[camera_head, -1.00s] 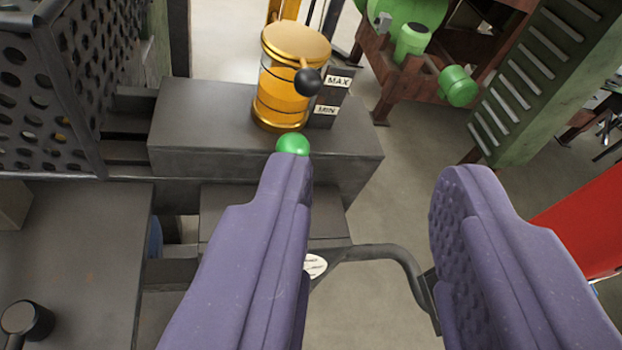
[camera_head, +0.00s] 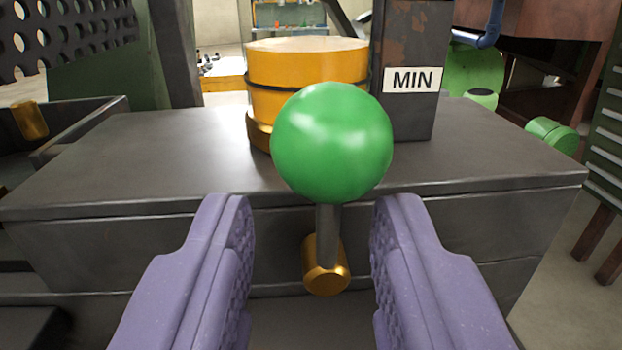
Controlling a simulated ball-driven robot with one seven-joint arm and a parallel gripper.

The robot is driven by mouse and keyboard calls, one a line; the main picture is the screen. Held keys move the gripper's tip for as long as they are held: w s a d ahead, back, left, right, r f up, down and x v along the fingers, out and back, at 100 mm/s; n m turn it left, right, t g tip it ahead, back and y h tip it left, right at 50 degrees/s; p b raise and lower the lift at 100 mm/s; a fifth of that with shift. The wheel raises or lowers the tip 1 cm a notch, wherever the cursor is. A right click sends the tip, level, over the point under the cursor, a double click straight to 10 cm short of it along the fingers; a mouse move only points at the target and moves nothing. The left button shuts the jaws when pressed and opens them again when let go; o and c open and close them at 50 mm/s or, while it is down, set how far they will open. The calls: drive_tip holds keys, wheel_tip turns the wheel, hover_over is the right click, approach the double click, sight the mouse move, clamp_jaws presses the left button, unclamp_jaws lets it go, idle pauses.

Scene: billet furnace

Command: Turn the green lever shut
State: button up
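The green lever shows a round green ball knob (camera_head: 332,142) on a short grey stem (camera_head: 328,225). The stem rises upright from a brass pivot (camera_head: 326,265) at the front face of a dark grey metal box (camera_head: 150,160). My gripper (camera_head: 312,225) is open, with one purple finger on each side of the stem, just below the ball. Gaps show on both sides in the picture, and neither finger appears to touch the lever. The ball hides part of the yellow container behind it.
A yellow cylindrical container (camera_head: 305,70) stands on the box behind the lever. A dark post with a MIN label (camera_head: 411,80) stands beside it. A perforated panel (camera_head: 60,35) is at upper left. Open floor (camera_head: 575,260) shows at right.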

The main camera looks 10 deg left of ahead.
drive_tip(key=shift+w+f, duration=0.15)
drive_tip(key=shift+w, duration=0.4)
drive_tip(key=shift+s, duration=0.2)
drive_tip(key=shift+w+d, duration=0.15)
drive_tip(key=shift+w, duration=0.05)
clamp_jaws()
